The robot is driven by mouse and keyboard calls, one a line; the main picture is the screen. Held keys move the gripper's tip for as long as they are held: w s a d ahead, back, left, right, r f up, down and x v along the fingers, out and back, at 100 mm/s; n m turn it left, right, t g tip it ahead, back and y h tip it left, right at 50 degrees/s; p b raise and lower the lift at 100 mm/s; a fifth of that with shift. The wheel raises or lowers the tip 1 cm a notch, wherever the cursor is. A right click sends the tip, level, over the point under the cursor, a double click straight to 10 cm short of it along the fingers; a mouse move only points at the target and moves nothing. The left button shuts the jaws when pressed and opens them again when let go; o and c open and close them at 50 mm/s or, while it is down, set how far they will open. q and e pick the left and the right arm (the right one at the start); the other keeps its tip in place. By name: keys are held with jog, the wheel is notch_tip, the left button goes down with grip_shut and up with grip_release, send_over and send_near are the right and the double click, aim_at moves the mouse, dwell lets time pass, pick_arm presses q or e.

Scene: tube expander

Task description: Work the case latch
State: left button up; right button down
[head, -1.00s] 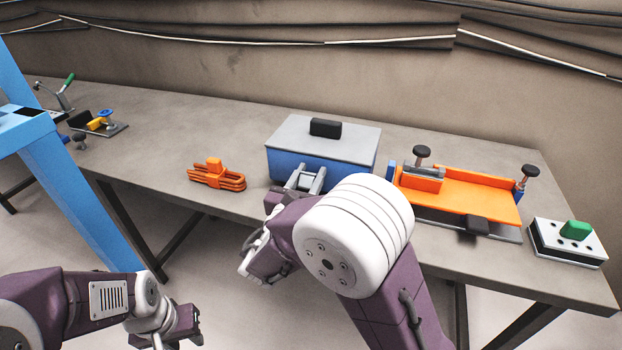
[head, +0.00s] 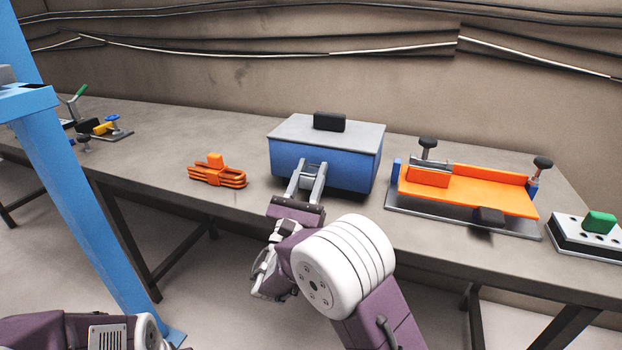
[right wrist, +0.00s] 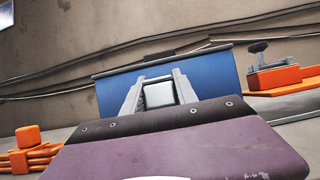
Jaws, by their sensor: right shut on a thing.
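The case (head: 340,170) is a blue box with a grey lid and a black handle (head: 330,121) on top. It stands closed on the workbench, and its blue front also shows in the right wrist view (right wrist: 215,75). My right gripper (head: 311,172) reaches the case's front face. In the right wrist view its two grey fingers (right wrist: 158,82) are shut on a small grey block, the latch (right wrist: 160,95). The fingers partly hide the latch. Only part of my left arm shows at the bottom left of the head view, and its gripper is out of view.
An orange clip-like part (head: 217,172) lies on the workbench (head: 150,150) left of the case. An orange fixture with black knobs (head: 480,190) stands close on the right. Beyond it is a block with a green handle (head: 599,222). A blue post (head: 75,190) rises at the left.

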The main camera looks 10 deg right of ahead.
aim_at(306, 187)
jog(key=shift+f, duration=0.1)
jog(key=c, duration=1)
grip_release()
jog(key=shift+o, duration=0.2)
jog(key=v, duration=0.9)
jog(key=shift+p, duration=0.35)
